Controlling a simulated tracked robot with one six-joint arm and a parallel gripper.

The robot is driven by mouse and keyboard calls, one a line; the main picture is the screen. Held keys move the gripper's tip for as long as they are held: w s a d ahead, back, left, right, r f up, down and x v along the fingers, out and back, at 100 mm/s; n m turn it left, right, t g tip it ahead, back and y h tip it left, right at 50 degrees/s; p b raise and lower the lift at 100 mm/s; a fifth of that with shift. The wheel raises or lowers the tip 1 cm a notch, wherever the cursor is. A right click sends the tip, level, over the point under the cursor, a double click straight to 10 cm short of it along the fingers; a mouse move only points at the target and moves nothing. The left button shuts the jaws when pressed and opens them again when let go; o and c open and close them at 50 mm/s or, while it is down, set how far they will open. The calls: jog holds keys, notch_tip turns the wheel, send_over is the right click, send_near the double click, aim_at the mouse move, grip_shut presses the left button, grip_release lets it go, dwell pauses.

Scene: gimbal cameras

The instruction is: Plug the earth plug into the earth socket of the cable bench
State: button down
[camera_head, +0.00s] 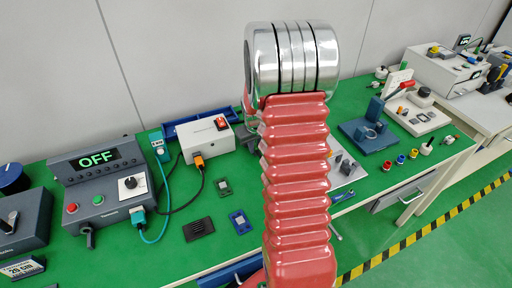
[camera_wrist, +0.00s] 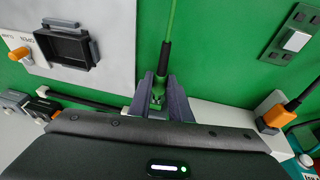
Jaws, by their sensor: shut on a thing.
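In the wrist view my gripper (camera_wrist: 158,92) is shut on the earth plug (camera_wrist: 157,98), a small green plug with a black sleeve. A green cable runs from the sleeve up to the top edge. The plug's front end is hidden between the fingers and the gripper body. A white panel (camera_wrist: 110,20) with a dark square frame (camera_wrist: 68,47) and an orange handle lies to the left, apart from the plug. It may be part of the cable bench. I cannot make out the earth socket. In the head view my red arm hides the plug and most of the gripper.
A white box (camera_head: 205,137) with a red switch and an orange connector (camera_head: 199,161) stands beside my arm; the connector also shows in the wrist view (camera_wrist: 272,116). A grey console (camera_head: 100,185) reading OFF stands left. Small plates (camera_head: 198,229) lie on the green bench top.

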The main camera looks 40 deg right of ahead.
jog(key=shift+w+d, duration=0.25)
jog(key=shift+w, duration=0.6)
jog(key=c, duration=1.6)
grip_release()
jog(key=shift+o, duration=0.2)
jog(key=v, duration=1.3)
jog(key=shift+r, duration=0.35)
jog(key=shift+s, duration=0.1)
